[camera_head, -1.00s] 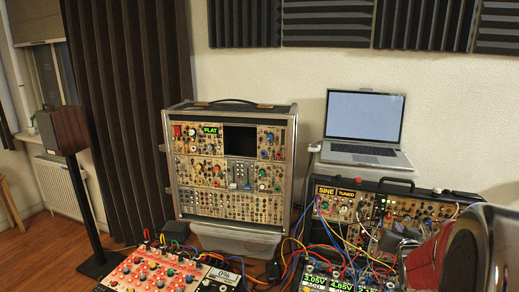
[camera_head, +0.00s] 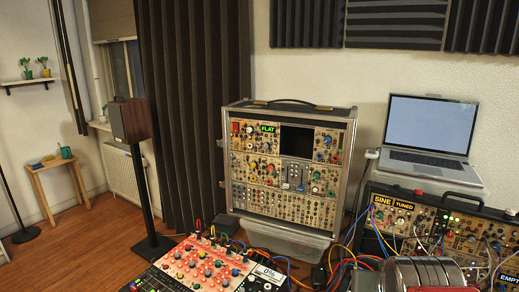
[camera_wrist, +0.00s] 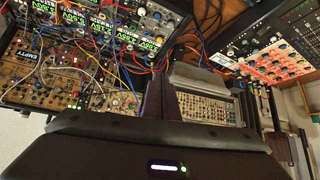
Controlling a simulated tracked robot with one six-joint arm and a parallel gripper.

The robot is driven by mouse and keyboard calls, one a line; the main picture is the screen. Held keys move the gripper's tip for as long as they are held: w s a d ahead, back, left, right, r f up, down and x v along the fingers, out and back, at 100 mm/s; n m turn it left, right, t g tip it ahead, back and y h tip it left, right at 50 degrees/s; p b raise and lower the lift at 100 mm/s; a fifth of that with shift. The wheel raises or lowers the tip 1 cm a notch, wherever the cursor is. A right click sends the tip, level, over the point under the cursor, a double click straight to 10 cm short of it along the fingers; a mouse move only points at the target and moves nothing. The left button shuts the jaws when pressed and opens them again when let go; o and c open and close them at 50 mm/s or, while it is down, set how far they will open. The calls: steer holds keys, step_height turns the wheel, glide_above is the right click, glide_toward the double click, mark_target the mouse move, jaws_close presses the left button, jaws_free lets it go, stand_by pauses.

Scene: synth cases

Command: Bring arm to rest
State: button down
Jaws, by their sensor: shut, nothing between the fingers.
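My gripper (camera_wrist: 160,90) shows in the wrist view as dark fingers rising from a wide dark body with a lit white and green strip. The fingers are together with nothing between them. It stands in front of the modular synth gear, and I see no contact with it. In the head view a grey and red part of my arm shows at the bottom edge, right of centre, in front of the lower right synth case (camera_head: 470,215). The gripper itself does not show there.
A tall synth case (camera_head: 290,208) stands at the centre, with a laptop (camera_head: 428,125) to its right. A red-lit panel (camera_head: 205,262) and loose cables lie in front. A speaker (camera_head: 130,120) on a stand, a small wooden table (camera_head: 50,164) and open floor are at left.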

steer(key=s+a+f+n+g+y, duration=0.1)
steer(key=s+a+n+g+y, duration=0.1)
steer(key=s+a, duration=0.6)
steer(key=shift+s+a+n, duration=0.2)
steer(key=shift+s+n, duration=0.1)
steer(key=shift+s, duration=0.9)
steer(key=shift+s, duration=0.1)
